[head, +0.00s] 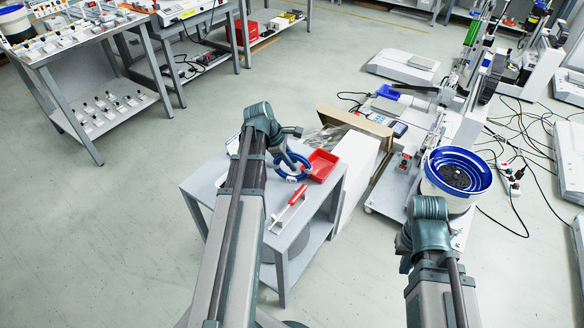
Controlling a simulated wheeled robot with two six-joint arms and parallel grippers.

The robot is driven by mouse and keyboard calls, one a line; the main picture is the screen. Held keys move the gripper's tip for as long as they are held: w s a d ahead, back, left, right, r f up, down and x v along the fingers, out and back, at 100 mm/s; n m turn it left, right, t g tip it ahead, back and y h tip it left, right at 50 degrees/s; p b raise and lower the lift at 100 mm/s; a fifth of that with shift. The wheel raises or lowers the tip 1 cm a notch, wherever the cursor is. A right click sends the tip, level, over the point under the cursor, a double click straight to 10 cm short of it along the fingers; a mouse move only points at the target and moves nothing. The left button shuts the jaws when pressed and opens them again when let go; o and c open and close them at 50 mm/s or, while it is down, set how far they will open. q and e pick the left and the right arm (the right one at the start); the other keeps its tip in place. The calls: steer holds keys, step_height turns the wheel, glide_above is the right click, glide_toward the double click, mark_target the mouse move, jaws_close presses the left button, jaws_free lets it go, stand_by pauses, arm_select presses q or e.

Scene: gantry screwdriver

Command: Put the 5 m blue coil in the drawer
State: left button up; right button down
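A blue coil (306,173) is at the far side of a small grey table (232,180), beside a red tray. My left gripper (290,160) is at the coil, with its fingers pointing down and partly overlapping the ring. I cannot tell whether the fingers are closed on it or whether the coil touches the table. My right gripper (402,262) is low at the right, away from the table, mostly hidden behind its own wrist. I do not see a drawer that I can make out clearly.
On the table are the red tray (322,164) and a red-handled tool (290,203). An open cardboard box (355,122) stands behind it. At right is a machine with a blue-rimmed bowl (480,165) and loose cables. Workbenches stand at upper left; the left floor is clear.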

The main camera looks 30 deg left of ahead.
arm_select(q)
jaws_close()
steer(key=shift+r, duration=0.15)
arm_select(e)
steer(key=shift+r, duration=0.15)
